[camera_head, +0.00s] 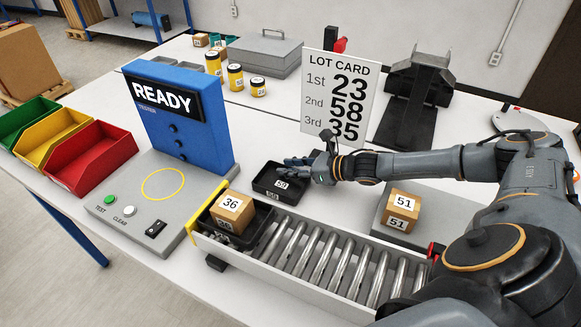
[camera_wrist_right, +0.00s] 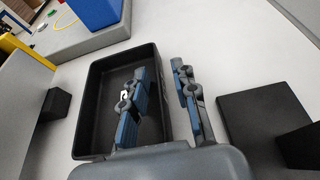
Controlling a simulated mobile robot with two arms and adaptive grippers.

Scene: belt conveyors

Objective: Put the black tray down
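A black tray (camera_head: 268,193) marked 59 is on the white table behind the roller conveyor, and it looks empty. It also shows in the right wrist view (camera_wrist_right: 97,135), flat and upright. My right gripper (camera_head: 300,162) is at the tray's far right side. In the wrist view its fingers (camera_wrist_right: 160,85) straddle one wall, one inside the tray and one outside, with gaps beside the wall. It looks open. Another black tray (camera_head: 213,236) on the conveyor's left end holds a box (camera_head: 232,210) marked 36. My left gripper is not in view.
The roller conveyor (camera_head: 330,262) runs in front. A grey pad (camera_head: 380,222) holds a box (camera_head: 402,208) marked 51. The lot card (camera_head: 335,95) and a black stand (camera_head: 413,100) are behind. The blue tester (camera_head: 180,118) stands left. Table between tester and tray is clear.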

